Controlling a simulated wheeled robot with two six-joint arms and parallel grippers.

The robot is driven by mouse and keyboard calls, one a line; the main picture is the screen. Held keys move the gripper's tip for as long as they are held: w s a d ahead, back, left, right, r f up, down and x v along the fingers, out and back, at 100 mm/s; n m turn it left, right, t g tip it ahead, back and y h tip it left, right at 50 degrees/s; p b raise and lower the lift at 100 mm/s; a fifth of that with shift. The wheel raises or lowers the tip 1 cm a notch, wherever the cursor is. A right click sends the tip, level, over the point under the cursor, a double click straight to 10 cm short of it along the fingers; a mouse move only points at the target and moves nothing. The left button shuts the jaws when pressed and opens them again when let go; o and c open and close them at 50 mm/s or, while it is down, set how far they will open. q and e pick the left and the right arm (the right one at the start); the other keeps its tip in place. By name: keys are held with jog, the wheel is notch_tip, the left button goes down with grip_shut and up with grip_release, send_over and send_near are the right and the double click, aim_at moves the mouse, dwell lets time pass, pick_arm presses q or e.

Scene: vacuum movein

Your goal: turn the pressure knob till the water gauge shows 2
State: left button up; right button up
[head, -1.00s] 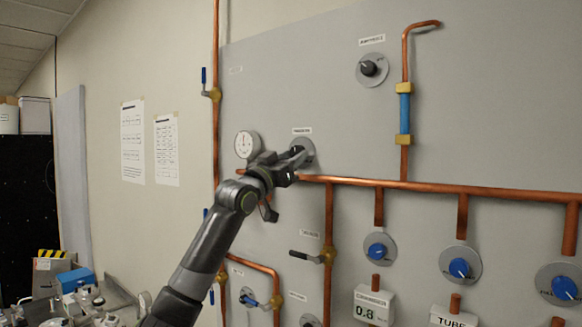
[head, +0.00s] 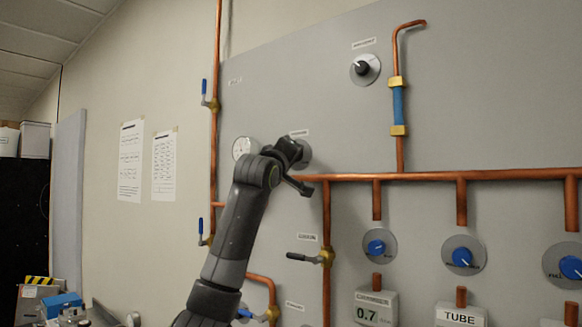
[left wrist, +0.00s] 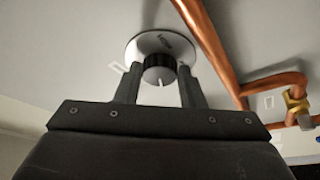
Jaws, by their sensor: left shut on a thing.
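The pressure knob is black with a white pointer line on a round silver plate, and it shows in the left wrist view (left wrist: 160,68). In the head view the knob is hidden behind my gripper and only part of its plate (head: 306,154) shows. My left gripper (left wrist: 158,76) has one finger on each side of the knob and is shut on it. In the head view my left gripper (head: 297,152) is at the panel. The round white water gauge (head: 241,147) sits just left of it, partly covered by my arm; its reading is too small to tell. My right gripper is out of view.
A long copper pipe (head: 440,176) runs across the panel just below the knob. A black-handled valve (head: 306,257) sits lower. Several blue knobs (head: 463,257) and a display reading 0.7 (head: 370,309) are at the lower right. Another black knob (head: 365,68) is above right.

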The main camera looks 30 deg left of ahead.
pick_arm(q)
jog(key=shift+n, duration=0.6)
jog(key=shift+g+b, duration=0.3)
jog(key=o, duration=1)
jog(key=b+v, duration=0.9)
jog(key=v, duration=0.8)
jog(key=shift+s+d, duration=0.15)
jog(key=shift+d, duration=0.05)
